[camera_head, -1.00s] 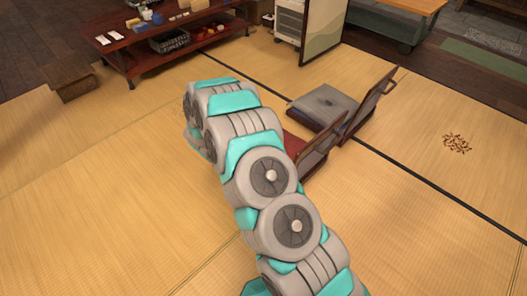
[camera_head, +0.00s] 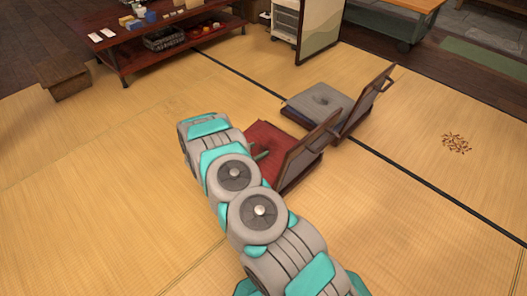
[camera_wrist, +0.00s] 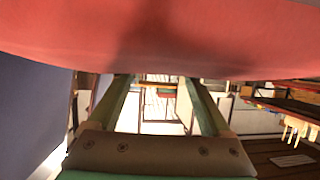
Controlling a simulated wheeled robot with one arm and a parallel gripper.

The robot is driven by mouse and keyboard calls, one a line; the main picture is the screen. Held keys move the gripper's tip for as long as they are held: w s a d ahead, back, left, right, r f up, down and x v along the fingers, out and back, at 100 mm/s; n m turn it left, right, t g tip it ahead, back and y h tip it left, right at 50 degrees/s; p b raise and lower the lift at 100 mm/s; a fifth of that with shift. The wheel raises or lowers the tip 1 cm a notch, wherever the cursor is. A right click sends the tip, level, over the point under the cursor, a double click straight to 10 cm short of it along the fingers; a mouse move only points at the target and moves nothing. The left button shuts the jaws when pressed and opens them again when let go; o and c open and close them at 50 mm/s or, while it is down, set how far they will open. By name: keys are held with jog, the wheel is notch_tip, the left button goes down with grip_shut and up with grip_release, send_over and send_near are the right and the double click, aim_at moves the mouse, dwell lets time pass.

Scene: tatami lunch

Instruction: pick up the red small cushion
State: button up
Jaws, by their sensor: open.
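The red small cushion (camera_head: 268,138) lies flat on the seat of a legless chair (camera_head: 311,150) with a tilted wooden back, right of my arm in the head view. My arm hides part of its left side. In the wrist view a wide red surface, the cushion (camera_wrist: 160,35), fills the top, very close and blurred. My gripper (camera_wrist: 155,80) is open, with its two green fingers apart and their tips at the lower edge of the red surface. Nothing shows between the fingers. In the head view only a small green piece of it (camera_head: 262,155) shows by the cushion.
A second legless chair with a grey cushion (camera_head: 318,102) stands just behind and to the right. A low red-brown table (camera_head: 130,65) with small items and a basket is at the back left. A wooden step (camera_head: 65,82) stands beside it. The tatami at left is clear.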

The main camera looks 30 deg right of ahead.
aim_at(263, 147)
jog(key=x, duration=0.3)
jog(key=shift+w+d+f, duration=0.15)
jog(key=shift+d+f, duration=0.1)
jog(key=shift+f, duration=0.05)
jog(key=shift+c, duration=0.3)
grip_shut()
